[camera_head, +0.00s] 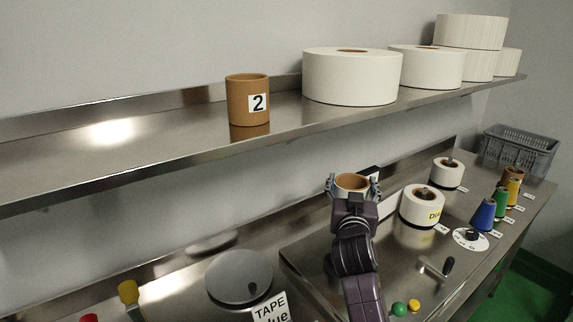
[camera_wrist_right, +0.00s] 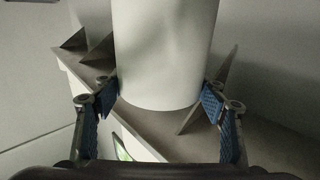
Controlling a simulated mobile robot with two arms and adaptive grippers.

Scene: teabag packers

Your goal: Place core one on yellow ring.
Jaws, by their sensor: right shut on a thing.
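My right gripper (camera_head: 353,188) is raised above the steel machine top, its fingers closed around the sides of a brown, open-topped core (camera_head: 352,181). No number on this core is visible, so I cannot tell whether it is core one. In the right wrist view, a pale cylinder (camera_wrist_right: 165,50) stands between the blue-padded fingers of the right gripper (camera_wrist_right: 168,112). Another brown core (camera_head: 248,100) marked "2" stands upright on the shelf. I cannot make out a yellow ring in either view. My left gripper is not in view.
White paper rolls (camera_head: 352,77) stand on the shelf (camera_head: 170,125), right of core 2; its left part is clear. Smaller rolls (camera_head: 421,206) and colored cones (camera_head: 484,214) stand at lower right. A steel disc (camera_head: 238,272) lies lower left. A grey basket (camera_head: 519,150) sits far right.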

